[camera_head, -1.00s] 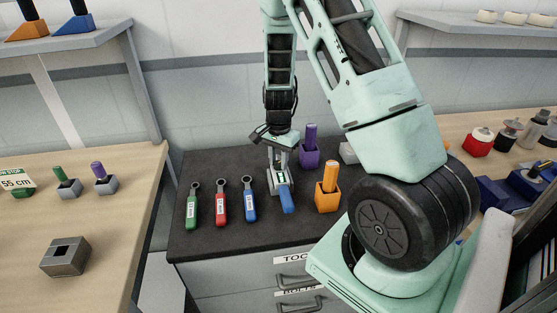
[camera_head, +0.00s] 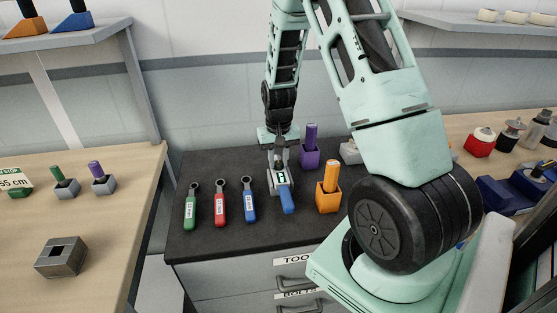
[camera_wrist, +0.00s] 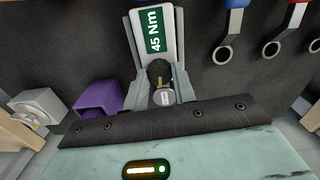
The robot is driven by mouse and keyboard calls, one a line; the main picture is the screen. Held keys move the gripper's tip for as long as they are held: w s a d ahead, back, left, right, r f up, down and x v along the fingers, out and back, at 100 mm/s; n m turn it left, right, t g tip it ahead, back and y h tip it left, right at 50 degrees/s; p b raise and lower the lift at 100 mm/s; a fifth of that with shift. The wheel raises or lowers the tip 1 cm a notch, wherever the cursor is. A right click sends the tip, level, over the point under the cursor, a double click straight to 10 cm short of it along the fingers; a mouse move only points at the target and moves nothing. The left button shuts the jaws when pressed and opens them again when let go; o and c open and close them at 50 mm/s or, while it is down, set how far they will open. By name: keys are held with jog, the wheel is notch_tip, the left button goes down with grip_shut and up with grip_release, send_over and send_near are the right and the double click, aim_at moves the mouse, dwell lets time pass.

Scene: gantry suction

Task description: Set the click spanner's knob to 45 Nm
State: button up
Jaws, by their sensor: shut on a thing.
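The click spanner (camera_head: 286,196) lies on the dark bench top, with a blue handle toward me and a pale body with a green-and-white window. In the wrist view the window (camera_wrist: 153,31) reads "45 Nm". My gripper (camera_head: 279,158) points down at the spanner's far end. In the wrist view my gripper (camera_wrist: 160,88) has its two grey fingers on either side of the dark knob (camera_wrist: 159,70), shut on it. A small grey labelled cylinder (camera_wrist: 163,97) shows between the fingers. The knob's sides are partly hidden by the fingers.
Green (camera_head: 191,209), red (camera_head: 221,205) and blue (camera_head: 250,203) spanners lie in a row to the left. A purple holder (camera_head: 310,155) and an orange holder (camera_head: 328,196) stand close on the right. The dark bench top (camera_head: 225,240) is clear in front.

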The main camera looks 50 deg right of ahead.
aim_at(278, 163)
jog(key=shift+n, duration=0.6)
jog(key=o, duration=1)
notch_tip(278, 163, up, 18)
jog(key=b, duration=0.1)
jog(key=shift+f, duration=0.25)
